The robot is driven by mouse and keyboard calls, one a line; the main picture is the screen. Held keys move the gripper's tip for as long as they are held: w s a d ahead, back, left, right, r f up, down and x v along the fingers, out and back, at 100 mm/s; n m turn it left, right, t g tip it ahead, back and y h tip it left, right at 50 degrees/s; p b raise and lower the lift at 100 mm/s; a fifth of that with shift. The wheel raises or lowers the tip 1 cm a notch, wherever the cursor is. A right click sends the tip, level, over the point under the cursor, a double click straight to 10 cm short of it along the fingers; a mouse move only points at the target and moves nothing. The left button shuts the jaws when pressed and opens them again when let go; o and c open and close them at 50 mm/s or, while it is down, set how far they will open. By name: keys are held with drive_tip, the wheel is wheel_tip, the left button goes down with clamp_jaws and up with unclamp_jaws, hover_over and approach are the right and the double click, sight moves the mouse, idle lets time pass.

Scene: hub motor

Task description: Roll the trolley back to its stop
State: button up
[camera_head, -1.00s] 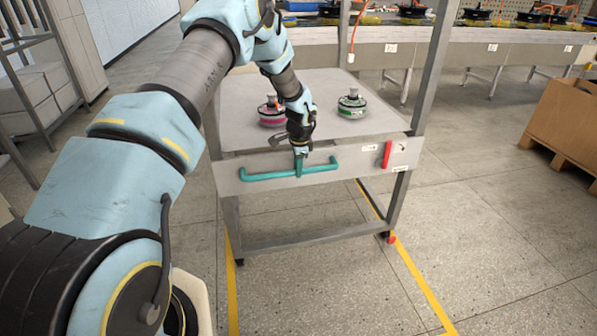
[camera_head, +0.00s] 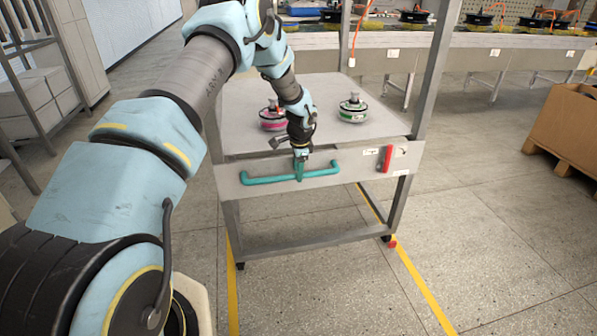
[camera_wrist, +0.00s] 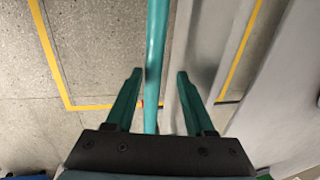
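The trolley (camera_head: 380,107) is a grey metal table on legs with a front panel. Its teal handle (camera_head: 262,180) runs across the panel and shows as an upright teal bar in the wrist view (camera_wrist: 156,50). My gripper (camera_head: 300,176) is at the middle of the handle. In the wrist view its two teal fingers (camera_wrist: 158,72) stand open, one on each side of the bar, with a gap on both sides. A small red block (camera_head: 392,243) sits by the foot of the right front leg; I cannot tell whether they touch.
Two round hub motors, one pink (camera_head: 272,120) and one green (camera_head: 352,110), stand on the trolley top. A red lever (camera_head: 387,158) is on its panel. Yellow floor lines (camera_head: 420,286) flank the trolley. A conveyor (camera_head: 450,52) runs behind; a brown crate (camera_head: 565,128) stands right.

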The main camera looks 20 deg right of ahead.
drive_tip(key=shift+s, duration=0.15)
drive_tip(key=v, duration=1)
drive_tip(key=shift+r+b, duration=0.35)
drive_tip(key=s+a+r+n+p, duration=0.25)
drive_tip(key=a+r+n, duration=0.25)
drive_tip(key=a+r, duration=0.55)
drive_tip(key=s+a+r+n+p, duration=0.2)
drive_tip(key=s+a+r+n, duration=0.1)
drive_tip(key=s+a, duration=0.3)
drive_tip(key=s+a+r+n+p, duration=0.2)
drive_tip(key=s+a+r+n, duration=0.1)
drive_tip(key=s+a+n, duration=0.2)
drive_tip(key=s+a+r+n+p, duration=0.3)
drive_tip(key=s+a, duration=0.5)
drive_tip(key=a, duration=0.4)
drive_tip(key=shift+s+a+r+n+g, duration=0.25)
drive_tip(key=shift+a+r+n+g, duration=0.25)
drive_tip(key=shift+n, duration=0.6)
drive_tip(key=shift+d+r, duration=0.1)
drive_tip(key=shift+d, duration=0.05)
